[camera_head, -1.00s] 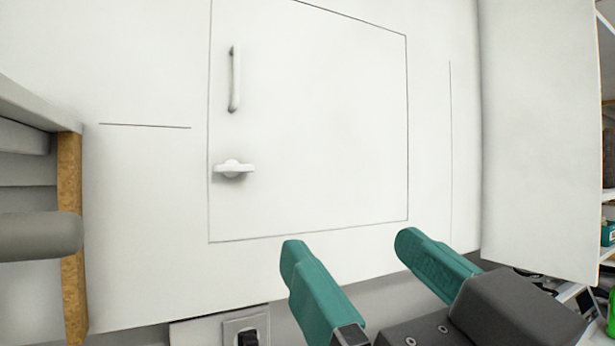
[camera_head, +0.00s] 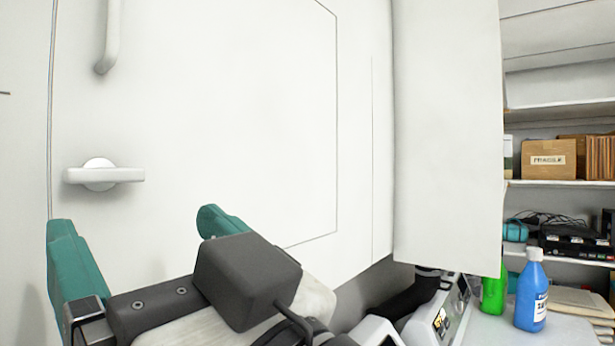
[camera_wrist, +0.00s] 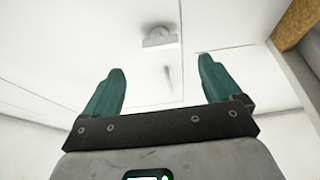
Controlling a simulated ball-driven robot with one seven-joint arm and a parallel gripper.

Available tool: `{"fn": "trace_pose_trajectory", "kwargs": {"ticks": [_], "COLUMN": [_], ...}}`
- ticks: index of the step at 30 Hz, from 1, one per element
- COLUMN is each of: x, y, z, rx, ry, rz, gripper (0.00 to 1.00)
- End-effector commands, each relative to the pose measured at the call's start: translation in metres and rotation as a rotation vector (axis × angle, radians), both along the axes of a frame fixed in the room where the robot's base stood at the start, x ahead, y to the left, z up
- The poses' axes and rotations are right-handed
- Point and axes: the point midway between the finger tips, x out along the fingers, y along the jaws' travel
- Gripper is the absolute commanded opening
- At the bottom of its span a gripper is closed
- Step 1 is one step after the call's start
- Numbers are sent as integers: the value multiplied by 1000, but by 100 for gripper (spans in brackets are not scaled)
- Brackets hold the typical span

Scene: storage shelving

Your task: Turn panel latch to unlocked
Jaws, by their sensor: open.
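The panel latch (camera_head: 104,176) is a white bar on a round base, lying horizontal on the white panel (camera_head: 230,110) at the left of the head view. It also shows in the wrist view (camera_wrist: 160,38), ahead of the fingers near the top. My gripper (camera_head: 142,238) has two teal fingers, spread apart and empty, just below and to the right of the latch in the head view. In the wrist view the open fingers (camera_wrist: 160,85) point toward the panel, with the latch between their lines and apart from them. Nothing hides the latch.
A white vertical handle (camera_head: 110,35) sits on the panel above the latch. A white upright slab (camera_head: 447,130) stands at the right. Beyond it are shelves with a cardboard box (camera_head: 548,161), a blue bottle (camera_head: 532,290) and a green bottle (camera_head: 494,292). The panel face is otherwise clear.

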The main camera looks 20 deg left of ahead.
Motion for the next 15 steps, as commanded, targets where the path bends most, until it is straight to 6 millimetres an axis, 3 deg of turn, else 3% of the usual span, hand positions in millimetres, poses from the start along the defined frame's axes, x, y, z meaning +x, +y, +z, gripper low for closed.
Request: {"fn": "trace_pose_trajectory", "kwargs": {"ticks": [9, 15], "x": [20, 29], "y": [50, 69], "z": [26, 33], "rx": [-3, -1], "ry": [1, 0], "rz": [1, 0], "gripper": [92, 92]}}
